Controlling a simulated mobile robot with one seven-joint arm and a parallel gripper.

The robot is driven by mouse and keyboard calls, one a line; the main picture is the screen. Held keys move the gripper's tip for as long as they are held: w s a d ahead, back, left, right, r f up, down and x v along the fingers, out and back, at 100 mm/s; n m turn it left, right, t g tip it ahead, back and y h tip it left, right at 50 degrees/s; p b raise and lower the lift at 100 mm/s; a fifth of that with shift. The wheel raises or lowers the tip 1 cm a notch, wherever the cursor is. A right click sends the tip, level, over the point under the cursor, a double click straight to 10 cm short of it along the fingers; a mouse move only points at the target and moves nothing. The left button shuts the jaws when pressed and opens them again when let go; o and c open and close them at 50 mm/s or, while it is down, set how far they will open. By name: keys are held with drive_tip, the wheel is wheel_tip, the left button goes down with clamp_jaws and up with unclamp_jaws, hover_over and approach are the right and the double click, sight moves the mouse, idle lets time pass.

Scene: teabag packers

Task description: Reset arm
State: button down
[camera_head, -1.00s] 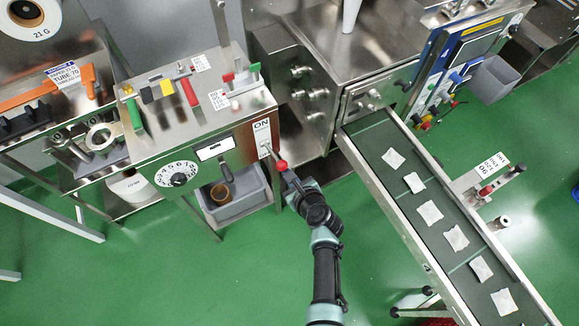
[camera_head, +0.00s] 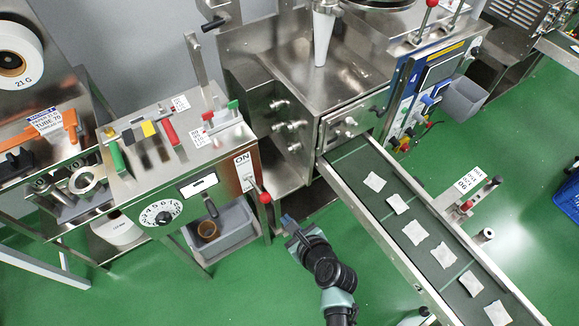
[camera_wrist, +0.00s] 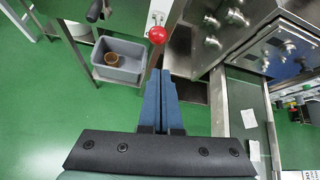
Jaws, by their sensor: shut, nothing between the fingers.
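My gripper (camera_head: 287,221) is in the lower middle of the head view, over the green floor between the steel machine and the conveyor. In the wrist view its blue fingers (camera_wrist: 161,76) are together with nothing between them. The red-knobbed lever (camera_head: 265,197) on the machine's ON plate (camera_head: 244,168) is just left of and beyond the gripper, apart from it. The red knob also shows in the wrist view (camera_wrist: 157,35), ahead of the fingertips.
A grey bin (camera_head: 225,236) with a brown cup-like item stands under the machine at left. The conveyor (camera_head: 440,245) with several white teabags runs close on the right. A large steel machine (camera_head: 330,70) stands behind. Green floor is open in front.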

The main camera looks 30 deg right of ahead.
drive_tip(key=shift+s+r, duration=0.2)
drive_tip(key=shift+r, duration=0.05)
idle(0.3)
